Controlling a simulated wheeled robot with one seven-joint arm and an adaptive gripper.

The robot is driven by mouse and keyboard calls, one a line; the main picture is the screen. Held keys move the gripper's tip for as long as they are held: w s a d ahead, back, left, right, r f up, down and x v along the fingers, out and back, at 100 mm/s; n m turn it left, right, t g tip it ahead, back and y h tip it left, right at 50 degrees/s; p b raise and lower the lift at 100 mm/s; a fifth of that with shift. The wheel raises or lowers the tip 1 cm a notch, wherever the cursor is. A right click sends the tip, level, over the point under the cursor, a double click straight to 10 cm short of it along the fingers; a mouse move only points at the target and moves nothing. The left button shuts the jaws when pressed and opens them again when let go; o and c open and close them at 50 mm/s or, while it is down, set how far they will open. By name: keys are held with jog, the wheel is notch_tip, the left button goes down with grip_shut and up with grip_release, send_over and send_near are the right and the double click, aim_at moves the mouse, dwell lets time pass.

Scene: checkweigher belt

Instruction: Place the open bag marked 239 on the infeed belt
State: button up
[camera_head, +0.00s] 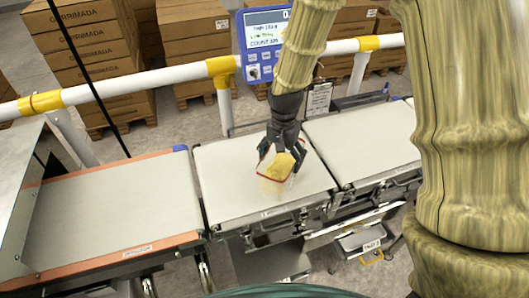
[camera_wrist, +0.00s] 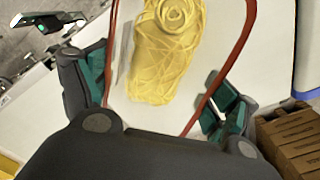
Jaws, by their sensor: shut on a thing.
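My gripper (camera_head: 281,156) is shut on a clear bag (camera_head: 274,182) with a red rim and yellow, noodle-like contents. It is over the middle belt section (camera_head: 225,165); I cannot tell whether the bag's base touches the belt. In the wrist view, the bag (camera_wrist: 165,60) lies between the two fingers of my gripper (camera_wrist: 155,98), with its red rim running down both sides. No number 239 is readable on it. To the left is a longer belt (camera_head: 105,210) with orange side edges.
A third belt (camera_head: 365,140) lies to the right. A white rail with yellow joints (camera_head: 150,82) runs behind the belts, with a blue display (camera_head: 263,45) above it. Stacked cartons (camera_head: 90,45) stand behind. A metal hood (camera_head: 25,185) covers the far left. The left belt's visible surface is clear.

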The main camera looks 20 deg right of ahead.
jog(key=shift+w+a+f+p, duration=0.55)
jog(key=shift+w+f+p, duration=0.1)
jog(key=shift+w, duration=0.3)
jog(key=shift+w+a+f+p, duration=0.55)
jog(key=shift+w+f+p, duration=0.15)
jog(key=shift+w, duration=0.2)
jog(key=shift+w+a+f+p, duration=0.55)
jog(key=shift+w+f+p, duration=0.1)
jog(key=shift+w, duration=0.3)
jog(key=shift+f, duration=0.2)
jog(key=o, duration=1.3)
jog(key=shift+r, duration=0.25)
jog(key=shift+r+b, duration=2.3)
jog(key=shift+r, duration=3.65)
